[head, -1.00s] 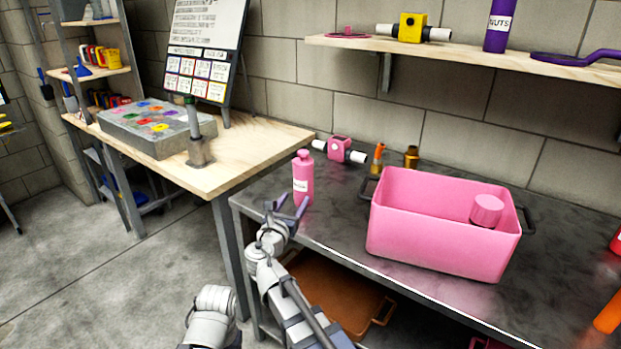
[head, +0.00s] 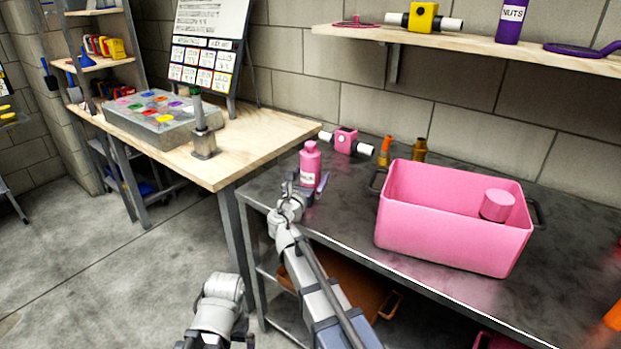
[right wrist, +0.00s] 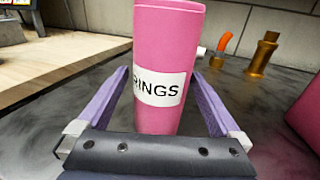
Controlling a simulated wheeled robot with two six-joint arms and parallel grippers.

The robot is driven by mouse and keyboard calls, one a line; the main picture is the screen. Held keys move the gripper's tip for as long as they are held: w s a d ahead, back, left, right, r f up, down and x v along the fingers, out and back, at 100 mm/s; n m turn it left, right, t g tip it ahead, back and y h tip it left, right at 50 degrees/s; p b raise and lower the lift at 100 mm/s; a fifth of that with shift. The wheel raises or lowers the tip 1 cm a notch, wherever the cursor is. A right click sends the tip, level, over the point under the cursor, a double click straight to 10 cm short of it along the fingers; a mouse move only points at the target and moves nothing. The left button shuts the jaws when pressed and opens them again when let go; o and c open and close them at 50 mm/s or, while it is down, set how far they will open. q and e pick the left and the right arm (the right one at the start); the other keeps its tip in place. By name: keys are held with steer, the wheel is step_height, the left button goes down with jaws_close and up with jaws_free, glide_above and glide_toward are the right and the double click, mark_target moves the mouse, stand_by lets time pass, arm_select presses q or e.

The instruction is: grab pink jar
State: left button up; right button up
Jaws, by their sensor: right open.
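The pink jar (head: 310,160) stands upright on the dark metal table (head: 345,215) near its left end. In the right wrist view the jar (right wrist: 166,50) has a white label ending in "INGS". My right gripper (head: 308,186) is at the jar, with its two purple fingers (right wrist: 165,98) open, one on each side. Gaps show between the jar and both fingers in the wrist view. Part of my left arm (head: 220,300) shows at the bottom of the head view, but I cannot make out its gripper.
A pink bin (head: 445,235) with a pink cylinder (head: 497,205) inside stands to the right. A wooden bench (head: 250,150) adjoins at left. A shelf (head: 480,52) hangs above.

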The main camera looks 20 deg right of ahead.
steer(key=shift+c, duration=0.2)
steer(key=shift+s, duration=0.1)
steer(key=c, duration=1.4)
